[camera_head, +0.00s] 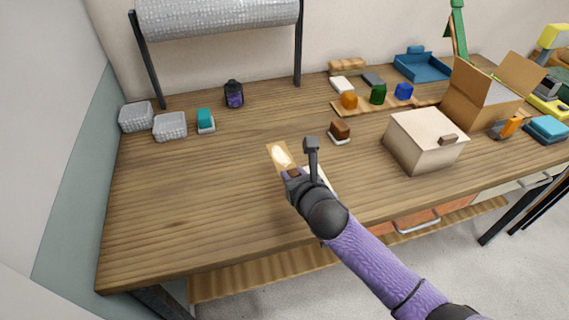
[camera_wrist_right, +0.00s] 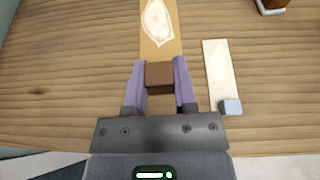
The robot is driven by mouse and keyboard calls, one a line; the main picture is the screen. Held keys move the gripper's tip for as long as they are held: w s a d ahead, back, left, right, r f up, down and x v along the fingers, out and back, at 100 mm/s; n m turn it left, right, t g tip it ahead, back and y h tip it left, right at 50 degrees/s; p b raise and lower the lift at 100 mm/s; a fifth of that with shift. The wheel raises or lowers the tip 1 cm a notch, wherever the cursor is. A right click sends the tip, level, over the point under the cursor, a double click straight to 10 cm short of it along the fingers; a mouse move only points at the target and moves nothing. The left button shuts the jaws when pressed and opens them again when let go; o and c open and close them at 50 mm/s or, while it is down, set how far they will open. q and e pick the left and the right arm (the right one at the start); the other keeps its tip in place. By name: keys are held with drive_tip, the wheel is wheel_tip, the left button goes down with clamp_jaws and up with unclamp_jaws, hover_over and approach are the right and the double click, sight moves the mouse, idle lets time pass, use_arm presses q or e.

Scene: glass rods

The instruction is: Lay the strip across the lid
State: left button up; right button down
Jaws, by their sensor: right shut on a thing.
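My right gripper (camera_head: 294,173) is shut on the brown block at the near end of a tan strip (camera_head: 275,152). The strip has a pale leaf-shaped mark and points away from me. In the right wrist view, the brown block (camera_wrist_right: 160,76) sits between both fingers, with the strip (camera_wrist_right: 148,47) beyond it. I cannot tell whether the strip touches the table. A paler strip (camera_wrist_right: 217,65) with a light blue end block lies to its right, partly hidden by my gripper in the head view. The cream box (camera_head: 413,148) with a brown handle on its sloping lid (camera_head: 422,128) stands right. My left gripper is out of view.
An open cardboard box (camera_head: 467,103) stands behind the cream box. A brown block on a white base (camera_head: 340,132) lies between gripper and box. Several coloured pieces sit on a wooden board (camera_head: 361,108). Wire baskets (camera_head: 170,127) stand at left. The table's (camera_head: 190,210) left front is clear.

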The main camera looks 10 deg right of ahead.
drive_tip(key=s+r+m+g+h+b, duration=0.1)
drive_tip(key=s+r+m+h, duration=0.5)
drive_tip(key=s+r, duration=0.6)
drive_tip(key=shift+s+d+m+g+h, duration=0.3)
drive_tip(key=shift+s+d+m+h, duration=0.1)
drive_tip(key=shift+s+h, duration=0.35)
drive_tip(key=shift+w+r, duration=0.15)
drive_tip(key=shift+w, duration=0.05)
